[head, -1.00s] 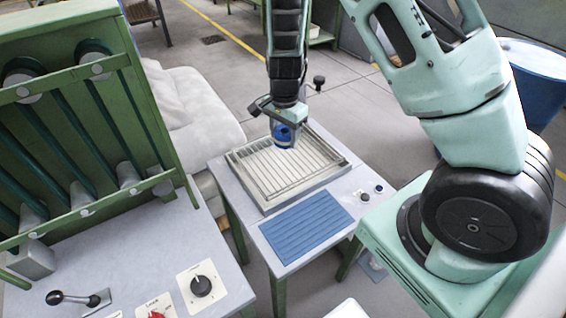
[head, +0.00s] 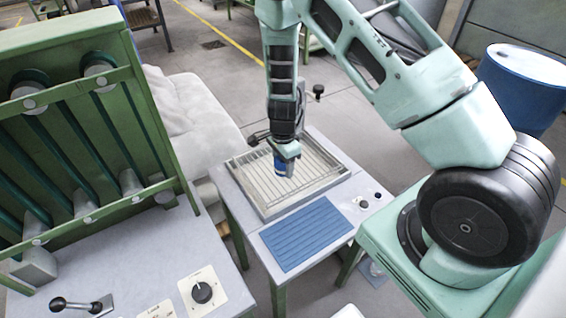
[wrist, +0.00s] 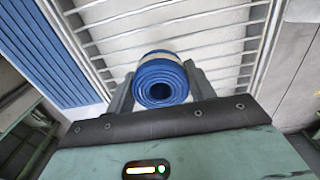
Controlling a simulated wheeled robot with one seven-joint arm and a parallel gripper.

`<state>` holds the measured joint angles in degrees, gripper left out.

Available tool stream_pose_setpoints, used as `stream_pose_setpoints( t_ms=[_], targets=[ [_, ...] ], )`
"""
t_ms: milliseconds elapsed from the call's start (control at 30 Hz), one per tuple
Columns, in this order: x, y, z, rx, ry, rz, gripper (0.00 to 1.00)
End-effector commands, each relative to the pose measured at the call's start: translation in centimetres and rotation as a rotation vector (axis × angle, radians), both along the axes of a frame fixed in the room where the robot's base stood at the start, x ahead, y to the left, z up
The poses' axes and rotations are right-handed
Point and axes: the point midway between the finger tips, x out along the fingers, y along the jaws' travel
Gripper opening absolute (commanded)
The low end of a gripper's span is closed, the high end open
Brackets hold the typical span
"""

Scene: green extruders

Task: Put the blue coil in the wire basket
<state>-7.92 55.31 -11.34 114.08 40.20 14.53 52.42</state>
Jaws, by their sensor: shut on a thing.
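The blue coil (wrist: 161,80) is a rolled cylinder with an open centre, held between the two fingers of my gripper (wrist: 160,92) in the wrist view. In the head view the coil (head: 284,168) shows under my gripper (head: 285,158), over the wire basket (head: 262,207). The basket is a shallow, pale rectangular tray with wire bars, on a small grey table. Its bars (wrist: 225,45) also show behind the coil in the wrist view. I cannot tell whether the coil touches the bars.
A blue ribbed mat (head: 305,231) lies in front of the basket on the same table. Small knobs (head: 370,198) sit at the table's right. A green rack (head: 75,130) and a grey bench with a lever (head: 80,304) stand at left.

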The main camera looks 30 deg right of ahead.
Motion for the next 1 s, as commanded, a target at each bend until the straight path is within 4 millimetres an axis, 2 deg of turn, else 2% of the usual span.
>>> stream_pose_setpoints(
  t_ms=[400,433,500,800,1000],
  targets=[
    [0.0,0.0,-0.7,0.000,-0.001,0.001,0.28],
    [0.0,0.0,-0.7,0.000,-0.001,0.001,0.59],
    [0.0,0.0,-0.6,0.000,-0.001,0.001,0.75],
    [0.0,0.0,-0.4,0.000,-0.001,0.001,0.75],
    [0.1,0.0,1.5,-0.001,-0.005,0.004,0.75]
  ],
)
